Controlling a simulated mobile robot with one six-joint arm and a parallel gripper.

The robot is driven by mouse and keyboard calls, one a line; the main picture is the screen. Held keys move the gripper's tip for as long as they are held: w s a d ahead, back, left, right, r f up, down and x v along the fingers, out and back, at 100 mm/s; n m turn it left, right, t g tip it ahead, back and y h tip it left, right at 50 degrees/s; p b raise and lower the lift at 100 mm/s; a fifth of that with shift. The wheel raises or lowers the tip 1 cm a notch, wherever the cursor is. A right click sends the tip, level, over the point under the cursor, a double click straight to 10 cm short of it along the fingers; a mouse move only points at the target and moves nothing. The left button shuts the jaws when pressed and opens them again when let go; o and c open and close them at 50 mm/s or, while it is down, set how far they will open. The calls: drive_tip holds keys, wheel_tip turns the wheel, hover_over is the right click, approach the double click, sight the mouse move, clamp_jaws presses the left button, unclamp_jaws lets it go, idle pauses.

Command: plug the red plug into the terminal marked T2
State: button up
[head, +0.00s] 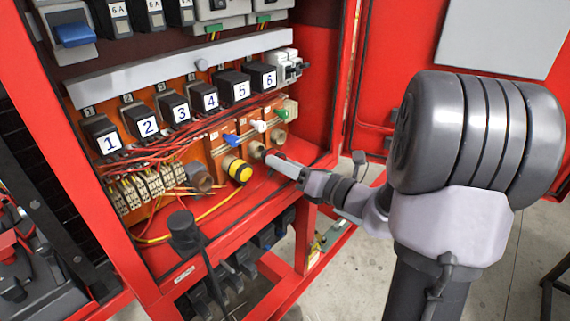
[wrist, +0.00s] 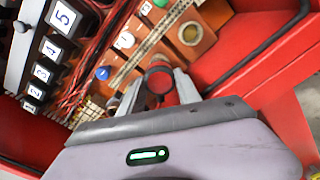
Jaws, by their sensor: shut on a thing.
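My gripper (head: 273,160) reaches in from the right to the terminal row low in the red cabinet. In the wrist view, its fingers (wrist: 158,88) are shut on a round red plug (wrist: 159,81) with a dark rim. The right socket (wrist: 190,33) shows clear in the wrist view. I cannot read any T2 mark, nor tell whether the plug touches a socket.
Red wires and numbered black blocks (head: 174,109) lie left and above. The cabinet's red side wall (head: 325,75) stands right of the terminals.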

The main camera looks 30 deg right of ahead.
drive_tip(key=shift+p+x, duration=0.5)
drive_tip(key=shift+x, duration=1.05)
drive_tip(key=o, duration=1.4)
drive_tip(key=p+v, duration=0.2)
drive_tip(key=v, duration=1.5)
drive_tip(key=shift+s+r+p, duration=0.1)
drive_tip(key=shift+s+p, duration=0.15)
drive_tip(key=shift+p, duration=0.1)
